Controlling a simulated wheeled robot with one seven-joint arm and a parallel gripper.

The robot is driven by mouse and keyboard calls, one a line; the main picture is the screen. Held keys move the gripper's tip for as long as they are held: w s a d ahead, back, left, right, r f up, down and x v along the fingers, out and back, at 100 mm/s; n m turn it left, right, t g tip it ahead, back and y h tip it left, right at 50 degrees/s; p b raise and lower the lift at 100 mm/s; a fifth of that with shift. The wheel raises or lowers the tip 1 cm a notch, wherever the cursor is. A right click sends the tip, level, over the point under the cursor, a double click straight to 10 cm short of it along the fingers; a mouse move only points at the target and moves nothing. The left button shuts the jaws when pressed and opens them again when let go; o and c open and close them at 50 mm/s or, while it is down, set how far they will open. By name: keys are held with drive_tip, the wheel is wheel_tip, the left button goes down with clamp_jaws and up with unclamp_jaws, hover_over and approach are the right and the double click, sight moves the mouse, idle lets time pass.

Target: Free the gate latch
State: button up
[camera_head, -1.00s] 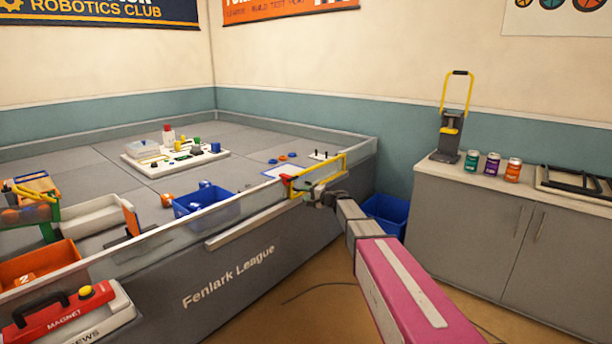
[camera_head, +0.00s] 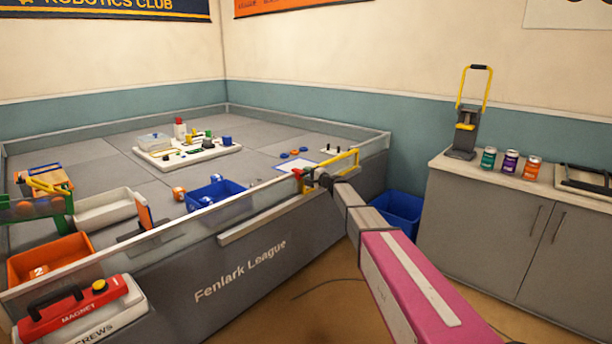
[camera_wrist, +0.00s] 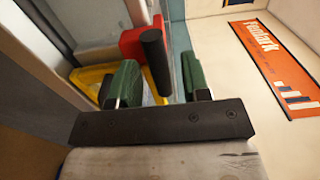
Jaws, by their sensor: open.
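The yellow gate (camera_head: 345,163) stands at the right end of the arena's front wall. The red latch (camera_head: 298,172) sits at the gate's left end; it also shows in the wrist view (camera_wrist: 132,41) with a dark cylindrical handle (camera_wrist: 154,62) beside it. My gripper (camera_head: 313,179) is at the latch. In the wrist view its green-padded jaws (camera_wrist: 156,80) are open, one on each side of the handle in the picture. I cannot tell whether either pad touches it. The arm hides part of the gate's lower edge in the head view.
A blue bin (camera_head: 214,192) sits inside the arena's front wall (camera_head: 240,206). Another blue bin (camera_head: 404,212) stands on the floor right of the arena. A cabinet (camera_head: 500,230) with several cans stands at right. The floor before the arena looks mostly clear, with a thin cable lying there.

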drive_tip(key=shift+w+a, duration=0.35)
drive_tip(key=shift+a, duration=0.1)
clamp_jaws()
